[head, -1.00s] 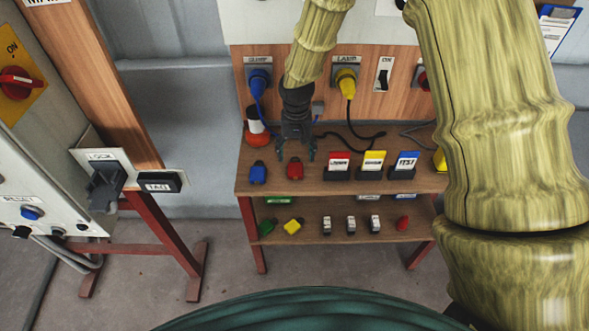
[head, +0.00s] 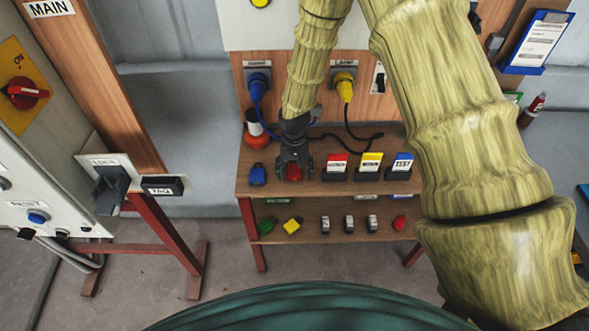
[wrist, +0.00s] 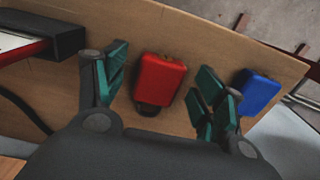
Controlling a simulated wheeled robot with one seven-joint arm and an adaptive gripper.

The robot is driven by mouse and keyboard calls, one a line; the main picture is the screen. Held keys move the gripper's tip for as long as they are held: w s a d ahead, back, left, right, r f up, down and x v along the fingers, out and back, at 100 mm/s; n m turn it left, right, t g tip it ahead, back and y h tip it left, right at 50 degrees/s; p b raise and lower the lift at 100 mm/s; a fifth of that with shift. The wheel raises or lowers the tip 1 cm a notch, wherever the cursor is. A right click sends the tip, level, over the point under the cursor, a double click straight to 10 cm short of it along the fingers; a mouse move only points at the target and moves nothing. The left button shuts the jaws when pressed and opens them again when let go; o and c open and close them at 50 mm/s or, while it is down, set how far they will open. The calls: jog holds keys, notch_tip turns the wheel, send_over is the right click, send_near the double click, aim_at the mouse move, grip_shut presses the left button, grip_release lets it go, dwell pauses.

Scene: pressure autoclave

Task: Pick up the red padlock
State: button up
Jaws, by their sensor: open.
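The red padlock (head: 294,172) lies on the upper wooden shelf, partly hidden by my gripper in the head view. In the wrist view the red padlock (wrist: 160,80) lies flat with its dark shackle towards my gripper. My gripper (head: 294,178) is over it in the head view. In the wrist view my gripper (wrist: 160,92) is open, with one green-padded finger on each side of the padlock and visible gaps between. I cannot tell how far the fingertips are above the shelf.
A blue padlock (wrist: 257,92) lies just beyond one finger; it also shows in the head view (head: 257,174). A red tag holder (head: 337,166) stands to the right, beside yellow and blue ones. Green and yellow padlocks (head: 292,226) lie on the lower shelf (head: 330,237).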

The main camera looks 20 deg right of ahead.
jog(key=shift+f, duration=0.25)
jog(key=c, duration=1.2)
jog(key=shift+c, duration=0.3)
jog(key=shift+r, duration=0.1)
